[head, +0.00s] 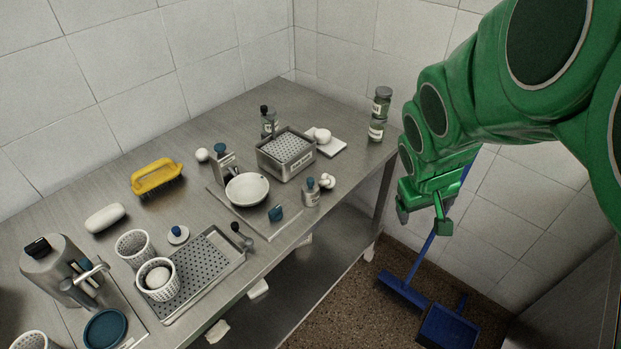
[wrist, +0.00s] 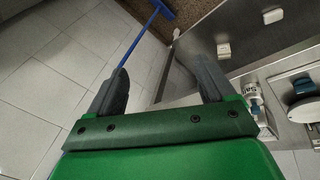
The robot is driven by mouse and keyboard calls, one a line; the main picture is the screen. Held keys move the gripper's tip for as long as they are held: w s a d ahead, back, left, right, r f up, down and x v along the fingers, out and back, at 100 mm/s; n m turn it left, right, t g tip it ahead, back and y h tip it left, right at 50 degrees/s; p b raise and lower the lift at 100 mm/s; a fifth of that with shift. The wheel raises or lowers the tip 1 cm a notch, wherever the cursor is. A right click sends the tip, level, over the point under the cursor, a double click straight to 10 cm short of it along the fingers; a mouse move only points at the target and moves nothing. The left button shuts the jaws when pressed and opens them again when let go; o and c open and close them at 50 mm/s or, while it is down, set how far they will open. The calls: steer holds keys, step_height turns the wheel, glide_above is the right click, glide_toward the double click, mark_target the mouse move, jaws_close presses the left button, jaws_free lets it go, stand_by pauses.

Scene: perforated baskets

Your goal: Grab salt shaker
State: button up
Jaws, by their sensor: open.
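The salt shaker (head: 311,193) is a small light bottle with a blue cap and a printed label. It stands upright near the right front edge of the steel table (head: 335,188). In the wrist view the salt shaker (wrist: 252,93) shows at the right, partly cut off by my gripper's body, with its label partly readable. My gripper (head: 424,217) is open and empty, off the table's right side and apart from the shaker. In the wrist view my gripper's (wrist: 160,76) two dark fingers are spread with the floor and table edge beyond them.
Beside the shaker are white knobbly garlic (head: 327,181), a blue-green item (head: 276,213) and a white bowl (head: 247,189). A perforated metal basket (head: 286,152) stands behind. A blue broom (head: 403,290) leans below my gripper.

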mark_target(312, 186)
steer(key=w+a+f+n+t+y, duration=0.1)
steer(key=w+f+n+t+y, duration=0.35)
steer(key=w, duration=1.25)
steer(key=a+f+n+y, duration=0.1)
steer(key=a+f+y, duration=0.1)
steer(key=a, duration=0.2)
steer(key=a+f+n+y, duration=0.2)
steer(key=a+y, duration=0.1)
steer(key=a, duration=0.2)
steer(key=w+a+f+n+t+y, duration=0.1)
steer(key=a+f+y, duration=0.2)
steer(key=a, duration=0.2)
steer(key=shift+a+f+n+y, duration=0.1)
steer(key=shift+a+n+y, duration=0.05)
steer(key=shift+n+y, duration=0.1)
steer(key=shift+s+a+y, duration=0.15)
steer(key=shift+a+y, duration=0.15)
steer(key=shift+a, duration=0.35)
steer(key=shift+x, duration=1.05)
steer(key=shift+s+a+x, duration=0.1)
steer(key=shift+x, duration=0.6)
steer(key=shift+s+a+x, duration=0.1)
steer(key=shift+s+x, duration=0.05)
steer(key=shift+x, duration=1.75)
steer(key=c, duration=1.1)
